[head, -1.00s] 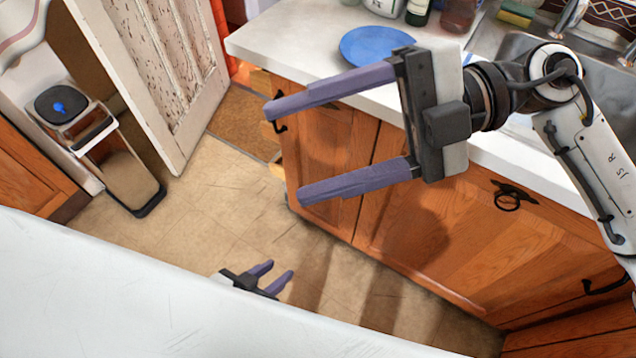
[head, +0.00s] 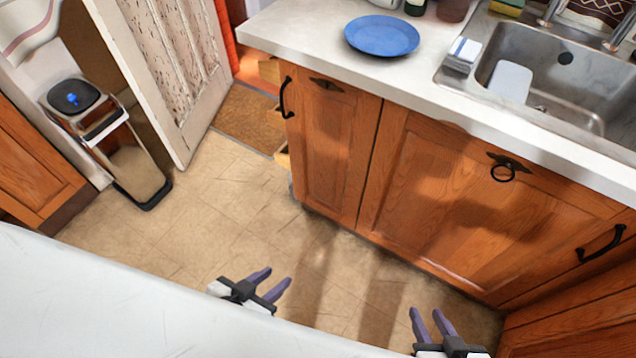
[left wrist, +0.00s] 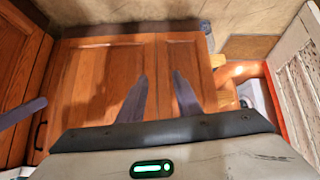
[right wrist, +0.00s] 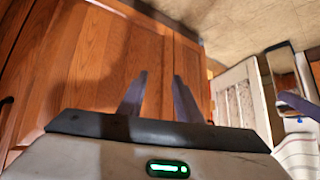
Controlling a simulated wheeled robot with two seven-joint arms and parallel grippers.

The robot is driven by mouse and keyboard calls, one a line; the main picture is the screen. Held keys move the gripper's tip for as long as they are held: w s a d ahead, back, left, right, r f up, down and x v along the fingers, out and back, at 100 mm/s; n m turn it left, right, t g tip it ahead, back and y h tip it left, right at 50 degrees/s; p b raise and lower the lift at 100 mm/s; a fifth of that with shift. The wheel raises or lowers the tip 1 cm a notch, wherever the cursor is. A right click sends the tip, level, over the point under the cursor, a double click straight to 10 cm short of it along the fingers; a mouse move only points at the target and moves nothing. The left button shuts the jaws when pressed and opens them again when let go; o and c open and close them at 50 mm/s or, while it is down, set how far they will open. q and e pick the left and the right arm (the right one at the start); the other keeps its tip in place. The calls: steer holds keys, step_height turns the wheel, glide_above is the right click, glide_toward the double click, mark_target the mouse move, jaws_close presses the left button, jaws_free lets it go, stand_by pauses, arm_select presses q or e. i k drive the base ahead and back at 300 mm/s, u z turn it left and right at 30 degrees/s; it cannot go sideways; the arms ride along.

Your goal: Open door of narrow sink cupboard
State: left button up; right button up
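The narrow sink cupboard door (head: 328,150) is an orange-brown wood panel at the left end of the sink unit in the head view. It looks shut, with a black bar handle (head: 285,97) at its left edge and a dark fitting near its top. My left gripper (head: 278,277) is low in the head view, open and empty, below and left of the door and apart from it. My right gripper (head: 426,313) is open and empty at the bottom edge, below the wider door. Both wrist views show bare fingers apart before the cupboard fronts.
The wider cupboard door (head: 455,195) with a ring pull adjoins on the right. Above are the worktop (head: 300,42), blue plate (head: 382,35) and sink (head: 550,70). A bin (head: 135,170) and a worn white door (head: 165,75) stand left. The floor (head: 215,205) between is clear.

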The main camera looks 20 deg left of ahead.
mark_target(333, 125)
steer(key=u, duration=0.4)
steer(key=i, duration=0.9)
steer(key=z, duration=1.25)
